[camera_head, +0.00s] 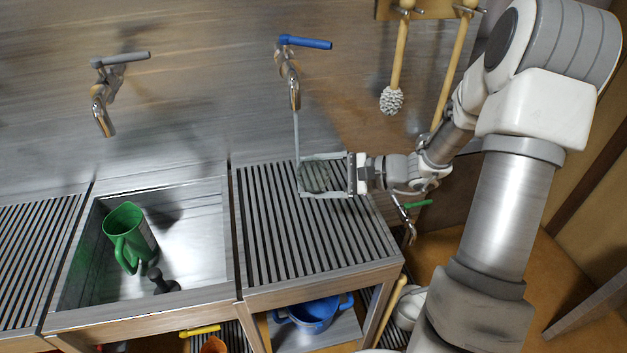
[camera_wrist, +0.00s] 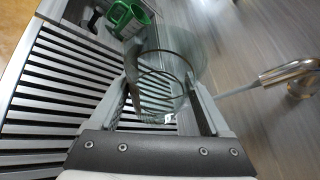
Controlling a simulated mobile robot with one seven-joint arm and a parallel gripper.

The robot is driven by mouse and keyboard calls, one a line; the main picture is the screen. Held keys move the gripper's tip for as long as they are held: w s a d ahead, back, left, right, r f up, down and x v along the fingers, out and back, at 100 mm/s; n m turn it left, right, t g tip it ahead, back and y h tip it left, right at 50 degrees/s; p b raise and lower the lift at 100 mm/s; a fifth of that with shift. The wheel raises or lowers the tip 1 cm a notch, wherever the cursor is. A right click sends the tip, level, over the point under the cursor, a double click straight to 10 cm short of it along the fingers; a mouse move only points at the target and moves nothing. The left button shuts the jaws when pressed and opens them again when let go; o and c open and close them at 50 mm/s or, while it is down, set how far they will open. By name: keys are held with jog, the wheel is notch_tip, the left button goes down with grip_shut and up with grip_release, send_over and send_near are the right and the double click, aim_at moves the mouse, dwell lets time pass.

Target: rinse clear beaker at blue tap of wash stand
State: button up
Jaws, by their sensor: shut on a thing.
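The clear beaker (camera_head: 314,178) is see-through and sits between the fingers of my gripper (camera_head: 305,176), which is shut on it over the slatted drainboard. In the wrist view the beaker (camera_wrist: 163,85) shows as round glass rims between both fingers. The blue tap (camera_head: 288,72) with its blue lever is on the wall above. A thin pale stream of water (camera_head: 296,132) falls from its spout to the beaker's left side. In the wrist view the tap spout (camera_wrist: 290,73) is at right, its stream reaching the right finger; I cannot tell whether water enters the beaker.
A grey-lever tap (camera_head: 106,95) hangs over the sink basin (camera_head: 195,215) at left. A green jug (camera_head: 130,235) and a small dark object (camera_head: 160,280) are in the basin. Brushes (camera_head: 391,98) hang on the wall at right. A blue pot (camera_head: 313,315) is on the shelf below.

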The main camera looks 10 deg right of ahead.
jog(key=w, duration=1.7)
jog(key=shift+w+a, duration=0.1)
jog(key=shift+a, duration=0.05)
jog(key=shift+w+a, duration=0.25)
jog(key=shift+w, duration=0.05)
jog(key=shift+s+d, duration=0.15)
dwell(0.5)
jog(key=shift+s+d+b, duration=0.25)
jog(key=shift+s+b, duration=0.05)
jog(key=shift+b, duration=0.05)
jog(key=shift+w+a, duration=0.15)
jog(key=shift+w+a, duration=0.3)
dwell(0.3)
